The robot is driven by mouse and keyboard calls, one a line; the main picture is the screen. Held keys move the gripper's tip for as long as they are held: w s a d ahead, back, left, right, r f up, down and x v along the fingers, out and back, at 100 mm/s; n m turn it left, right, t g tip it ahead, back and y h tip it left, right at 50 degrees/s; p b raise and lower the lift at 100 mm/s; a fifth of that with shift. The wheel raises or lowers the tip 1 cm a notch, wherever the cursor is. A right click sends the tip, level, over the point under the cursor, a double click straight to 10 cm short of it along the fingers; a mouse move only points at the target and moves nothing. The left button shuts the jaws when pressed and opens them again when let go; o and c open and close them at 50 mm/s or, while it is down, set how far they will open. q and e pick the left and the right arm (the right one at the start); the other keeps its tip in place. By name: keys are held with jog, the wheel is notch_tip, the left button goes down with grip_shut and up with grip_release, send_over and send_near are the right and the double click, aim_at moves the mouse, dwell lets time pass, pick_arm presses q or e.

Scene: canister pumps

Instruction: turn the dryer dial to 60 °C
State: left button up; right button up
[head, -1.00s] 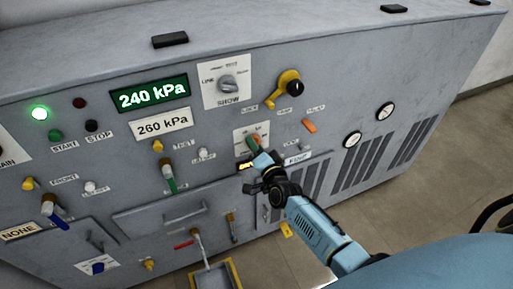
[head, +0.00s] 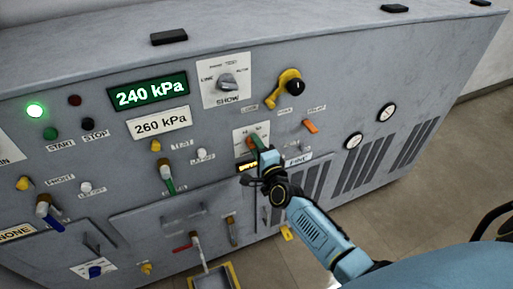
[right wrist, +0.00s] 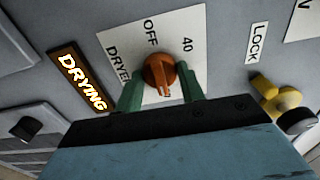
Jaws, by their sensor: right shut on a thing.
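The orange dryer dial (right wrist: 160,74) sits on a white plate (right wrist: 204,42) marked OFF, 40 and DRYER; no 60 mark shows there. My right gripper (right wrist: 160,88) has one green finger on each side of the dial and is shut on it. The dial's ridge points toward the gripper's palm, and the mark under it is hidden by the gripper. In the head view my right gripper (head: 257,143) covers most of the dial, in front of its white plate (head: 239,134). My left gripper is not in view.
A lit DRYING sign (right wrist: 82,81) is beside the dial plate. A yellow lever with a black knob (right wrist: 296,119) is at the right, near a LOCK label. In the head view, the SHOW selector (head: 227,82) is above, and a green 240 kPa display (head: 149,91) is upper left.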

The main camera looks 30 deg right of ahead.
dwell(0.3)
jog(key=o, duration=1)
jog(key=shift+c, duration=0.2)
jog(key=s+p, duration=0.1)
jog(key=s, duration=1.2)
jog(key=shift+s+a, duration=0.2)
jog(key=shift+a, duration=0.2)
jog(key=s+a+f+n+g+y, duration=0.15)
jog(key=s+f+n+g, duration=0.35)
jog(key=f, duration=0.7)
jog(key=s+a+f+n+g+y, duration=0.1)
jog(key=s+a+f+n+g, duration=0.15)
jog(key=s+f+n, duration=0.7)
jog(key=s+d+f+n+g, duration=0.1)
jog(key=s+f+n+g, duration=0.2)
jog(key=s+f, duration=0.6)
jog(key=s+d+f+n+g+h, duration=0.1)
jog(key=s+f+n+g, duration=0.3)
jog(key=s+f, duration=0.5)
jog(key=s+g, duration=0.2)
jog(key=s, duration=0.4)
jog(key=shift+s+d+f, duration=0.25)
jog(key=shift+s+d, duration=0.05)
jog(key=shift+s, duration=0.1)
